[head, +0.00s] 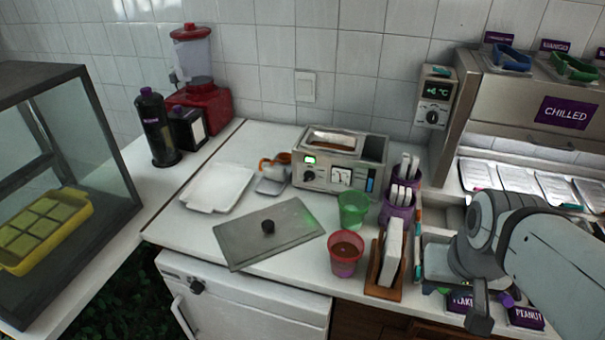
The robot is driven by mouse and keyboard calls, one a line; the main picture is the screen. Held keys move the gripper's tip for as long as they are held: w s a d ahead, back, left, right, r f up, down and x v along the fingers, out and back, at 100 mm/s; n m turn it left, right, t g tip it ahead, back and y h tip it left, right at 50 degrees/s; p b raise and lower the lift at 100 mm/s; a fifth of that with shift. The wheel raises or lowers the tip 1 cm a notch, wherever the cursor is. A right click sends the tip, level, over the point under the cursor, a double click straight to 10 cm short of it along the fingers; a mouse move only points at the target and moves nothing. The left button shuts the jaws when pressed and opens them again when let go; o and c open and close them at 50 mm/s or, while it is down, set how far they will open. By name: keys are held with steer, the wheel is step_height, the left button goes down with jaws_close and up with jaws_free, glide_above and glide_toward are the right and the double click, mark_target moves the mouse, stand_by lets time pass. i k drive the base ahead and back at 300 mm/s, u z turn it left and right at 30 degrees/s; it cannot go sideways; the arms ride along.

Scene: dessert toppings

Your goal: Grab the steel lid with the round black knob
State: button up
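The flat rectangular steel lid (240,240) lies on the white counter, left of the cups. Its round black knob (268,227) stands up near the middle of the plate. My gripper (481,308) is at the lower right, at the end of my grey arm and well to the right of the lid. Only a dark part of it shows, and its fingers cannot be made out clearly. It is apart from the lid, with the cups and a wooden holder between them.
A green cup (353,210) and a red cup (345,253) stand just right of the lid. A wooden holder (384,279) with white napkins is beside them. A toaster (340,163) stands behind, and a white tray (218,188) lies at the back left. A glass case (70,170) is far left.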

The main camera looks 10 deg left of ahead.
mark_target(244, 241)
steer(key=z, duration=1.3)
steer(key=k, duration=1.1)
steer(key=u, duration=1.45)
steer(key=i, duration=1)
steer(key=u, duration=0.05)
